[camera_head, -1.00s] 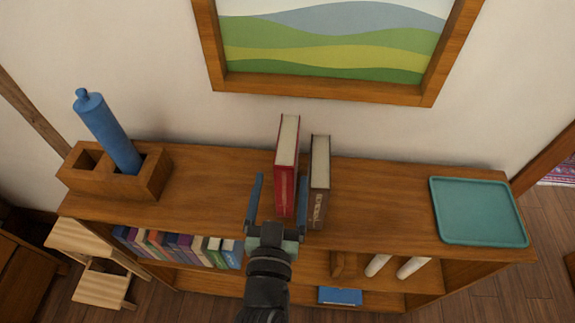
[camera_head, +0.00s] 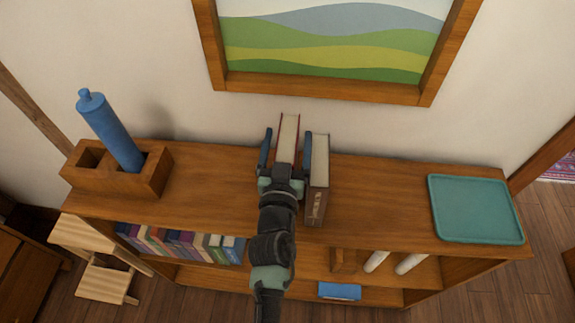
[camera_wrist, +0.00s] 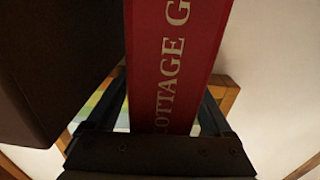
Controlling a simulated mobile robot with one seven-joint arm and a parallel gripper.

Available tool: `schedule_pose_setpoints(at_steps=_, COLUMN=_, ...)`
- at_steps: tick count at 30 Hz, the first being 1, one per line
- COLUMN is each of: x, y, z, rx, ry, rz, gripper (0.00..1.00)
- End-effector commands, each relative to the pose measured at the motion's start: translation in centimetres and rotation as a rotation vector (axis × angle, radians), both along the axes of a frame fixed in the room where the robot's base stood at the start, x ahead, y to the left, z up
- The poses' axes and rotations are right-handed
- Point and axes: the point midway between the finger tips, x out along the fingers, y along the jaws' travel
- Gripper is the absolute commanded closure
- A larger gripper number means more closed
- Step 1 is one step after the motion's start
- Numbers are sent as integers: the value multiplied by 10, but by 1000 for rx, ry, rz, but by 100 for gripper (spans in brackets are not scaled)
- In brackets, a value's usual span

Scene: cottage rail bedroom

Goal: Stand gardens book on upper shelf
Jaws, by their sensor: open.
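The red gardens book (camera_head: 288,140) stands upright on the shelf unit's top board (camera_head: 390,195), spine toward me. In the wrist view its red spine (camera_wrist: 172,60) shows the letters "COTTAGE G". My gripper (camera_head: 287,150) is open, with one finger on each side of the red book. In the head view my gripper hides most of the spine. A brown book (camera_head: 317,180) stands upright just right of the red one, close to my right finger. It shows as a dark block (camera_wrist: 50,60) at the left of the wrist view.
A wooden holder (camera_head: 150,180) with a blue cylinder (camera_head: 108,130) stands at the left of the top. A teal tray (camera_head: 475,208) lies at the right. Several books (camera_head: 180,243) fill the lower left shelf. A blue book (camera_head: 340,291) lies lower down. A framed picture (camera_head: 320,85) hangs behind.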

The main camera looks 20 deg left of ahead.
Motion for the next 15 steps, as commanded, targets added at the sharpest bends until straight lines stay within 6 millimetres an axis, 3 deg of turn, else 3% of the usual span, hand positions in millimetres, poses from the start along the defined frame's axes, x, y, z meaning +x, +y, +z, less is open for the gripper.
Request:
schedule_pose_setpoints(at_steps=6, x=1, y=0, z=0, rx=1, ry=1, rz=0, gripper=15)
schedule_pose_setpoints(at_steps=15, x=1, y=0, z=0, rx=1, ry=1, rz=0, gripper=67)
